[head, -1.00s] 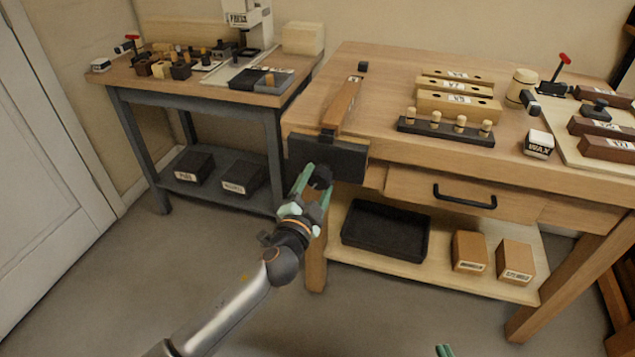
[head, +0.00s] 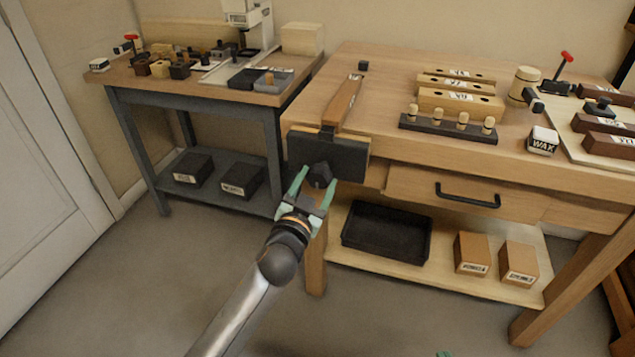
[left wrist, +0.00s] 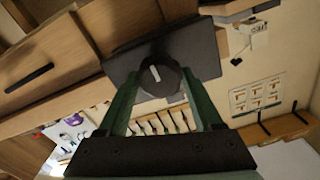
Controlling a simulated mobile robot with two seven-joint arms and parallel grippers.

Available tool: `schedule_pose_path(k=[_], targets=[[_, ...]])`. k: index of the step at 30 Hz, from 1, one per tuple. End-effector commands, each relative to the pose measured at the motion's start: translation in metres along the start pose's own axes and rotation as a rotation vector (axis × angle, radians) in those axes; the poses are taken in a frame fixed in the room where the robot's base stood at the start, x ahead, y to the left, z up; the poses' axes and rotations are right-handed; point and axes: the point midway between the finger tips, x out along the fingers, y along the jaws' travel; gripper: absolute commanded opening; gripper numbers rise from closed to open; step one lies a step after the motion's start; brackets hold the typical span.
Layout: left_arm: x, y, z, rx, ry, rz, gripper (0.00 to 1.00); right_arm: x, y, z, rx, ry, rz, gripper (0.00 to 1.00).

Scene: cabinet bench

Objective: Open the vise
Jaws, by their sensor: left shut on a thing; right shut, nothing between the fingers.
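The vise (head: 350,158) is a dark block on the front left corner of the wooden bench. A round black knob (head: 320,171) stands out from its front face. My left gripper (head: 318,179) has its green fingers on either side of the knob, shut on it. In the left wrist view the knob (left wrist: 149,88) with a pale mark sits between the fingertips, against the dark jaw (left wrist: 205,50). A wooden bar (head: 343,101) lies on the bench top behind the jaw. Only the green fingertips of my right gripper (head: 445,354) show at the bottom edge, shut and empty.
The bench drawer (head: 430,190) with a black handle is right of the vise. A black tray (head: 386,232) and two boxes sit on the shelf below. A grey-legged side table (head: 190,90) stands to the left. The floor in front is clear.

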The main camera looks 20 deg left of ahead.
Motion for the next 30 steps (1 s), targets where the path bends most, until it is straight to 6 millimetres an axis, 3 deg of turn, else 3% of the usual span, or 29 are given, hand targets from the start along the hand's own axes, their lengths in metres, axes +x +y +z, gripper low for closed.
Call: schedule_pose_path(k=[3,11,19,27,30], targets=[[-0.0008,0.0007,0.0014,-0.12,-0.002,0.0,0.18,0.0008,-0.0001,0.002,0.0,0.0,0.0,0.0],[-0.0008,0.0004,0.0012,-0.134,-0.002,0.0,0.18,0.0007,-0.0001,0.0016,0.0,0.0,0.0,0.0],[-0.0019,0.0005,0.0006,-0.467,-0.003,-0.001,0.18,-0.0005,0.0,-0.0012,0.0,0.0,0.0,0.0],[-0.0022,-0.0004,0.0016,-0.484,-0.004,-0.005,0.18,-0.0004,0.0,-0.001,0.0,0.0,0.0,0.0],[-0.0028,-0.001,0.0011,-0.568,-0.007,-0.007,0.18,-0.0019,0.0001,-0.0045,0.0,0.0,0.0,0.0]])
